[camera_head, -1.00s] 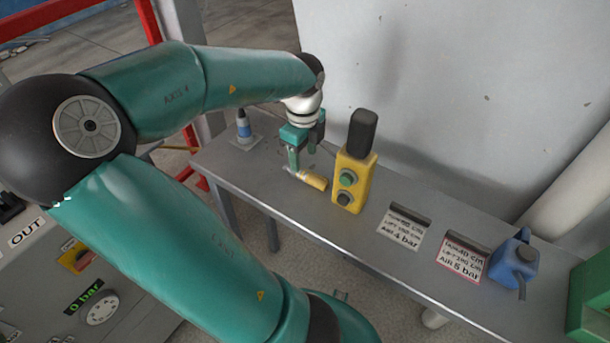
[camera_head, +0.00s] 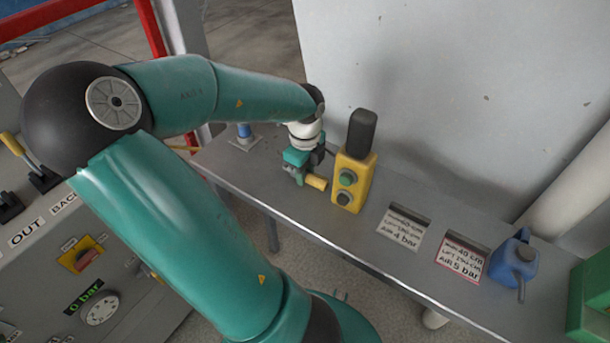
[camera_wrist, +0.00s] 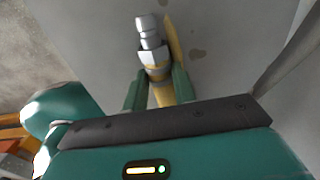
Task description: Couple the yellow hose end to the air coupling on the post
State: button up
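The yellow hose end (camera_head: 316,182) lies low over the metal bench, left of the yellow button box. In the wrist view its silver plug tip (camera_wrist: 149,38) points up the picture, away from my gripper. My gripper (camera_head: 303,176) is down at the hose end. In the wrist view my gripper's two green fingers (camera_wrist: 160,88) stand on either side of the yellow body, very close to it. I cannot tell whether they press on it.
The yellow button box (camera_head: 350,180) with a black top stands just right of my gripper. Farther right are two printed cards, a blue can (camera_head: 514,262) and a green box (camera_head: 592,300). A white wall is behind the bench (camera_head: 270,190). A control panel (camera_head: 75,265) is at the lower left.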

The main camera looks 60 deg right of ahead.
jog(key=c, duration=0.4)
jog(key=shift+o, duration=0.2)
jog(key=shift+r, duration=0.15)
